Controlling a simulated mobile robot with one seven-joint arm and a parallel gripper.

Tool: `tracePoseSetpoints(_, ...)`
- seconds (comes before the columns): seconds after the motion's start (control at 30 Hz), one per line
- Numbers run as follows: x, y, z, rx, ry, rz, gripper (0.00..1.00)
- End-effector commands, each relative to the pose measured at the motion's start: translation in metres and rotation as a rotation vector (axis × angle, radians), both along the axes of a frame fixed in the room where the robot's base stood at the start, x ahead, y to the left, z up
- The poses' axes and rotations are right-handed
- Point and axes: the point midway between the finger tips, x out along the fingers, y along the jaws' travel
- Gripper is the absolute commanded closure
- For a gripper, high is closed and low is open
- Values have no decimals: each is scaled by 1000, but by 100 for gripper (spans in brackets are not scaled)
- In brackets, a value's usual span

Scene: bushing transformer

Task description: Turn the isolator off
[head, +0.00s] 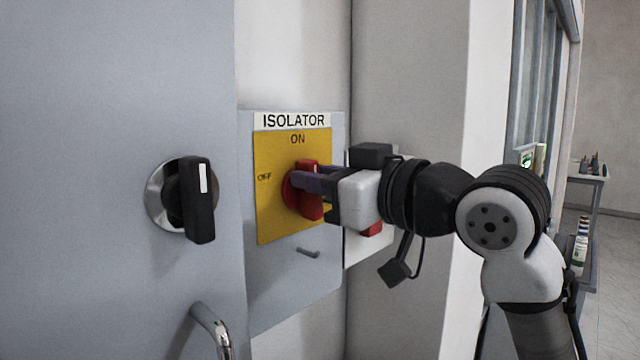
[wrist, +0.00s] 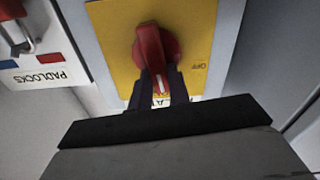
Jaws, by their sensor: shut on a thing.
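The isolator is a grey box (head: 285,283) with a yellow plate (head: 268,223) under an "ISOLATOR" label, marked ON at the top and OFF at the left. Its red rotary handle (head: 309,172) stands upright, in line with ON. In the wrist view the red handle (wrist: 151,45) shows with its white mark between my fingers, and OFF is printed to its right. My gripper (head: 300,181) reaches in from the right, with its dark fingers shut on the handle. The fingers hide part of the handle.
A black rotary switch (head: 197,200) sits on the grey cabinet door at the left, above a metal door handle (head: 213,330). A padlock board (wrist: 45,76) is beside the isolator. A wall corner stands close behind my arm. A shelf (head: 588,183) is far right.

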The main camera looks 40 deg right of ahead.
Motion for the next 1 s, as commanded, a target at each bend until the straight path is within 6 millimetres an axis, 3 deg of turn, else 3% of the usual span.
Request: tracePoseSetpoints(1.0,-1,16,-12,-945,-77,2,100)
